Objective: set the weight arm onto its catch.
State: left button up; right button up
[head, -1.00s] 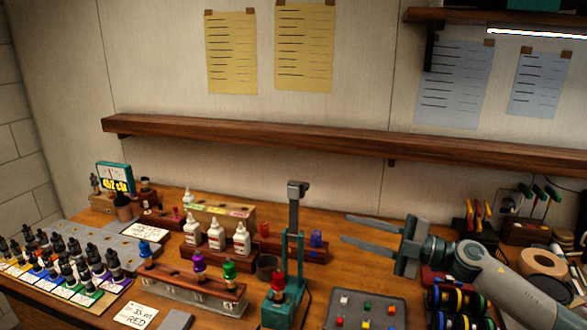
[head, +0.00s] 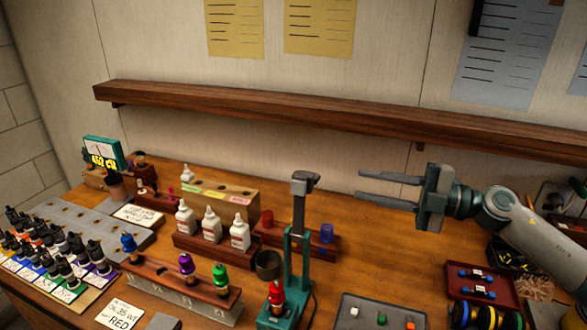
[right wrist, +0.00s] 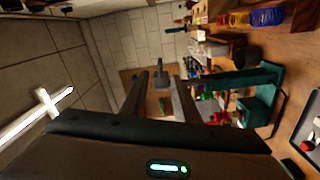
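A teal stand (head: 290,262) on the bench carries a grey weight arm (head: 299,212), which stands upright with a blocky weight head (head: 304,183) on top. A red bottle-like piece (head: 277,297) sits at the stand's base. I cannot make out the catch. My right gripper (head: 360,186) is open and empty, to the right of the weight head at about its height in the picture, with a gap between. In the right wrist view, the weight head (right wrist: 161,80) shows ahead between the two spread fingers (right wrist: 157,95); the teal stand (right wrist: 245,85) is at right. My left gripper is not in view.
A tray with coloured pieces (head: 375,312) lies right of the stand. Racks with white bottles (head: 211,226) and coloured bottles (head: 187,266) stand left. A wooden shelf (head: 300,118) runs along the wall behind. Spools (head: 485,318) and a red tray (head: 482,285) are below my right arm.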

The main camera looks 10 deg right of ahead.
jog(key=p+x, duration=0.7)
jog(key=x, duration=0.8)
jog(key=shift+w+a+r+p, duration=0.15)
jog(key=shift+w+a+p, duration=0.15)
jog(key=shift+p, duration=0.1)
jog(key=shift+x, duration=0.8)
grip_shut()
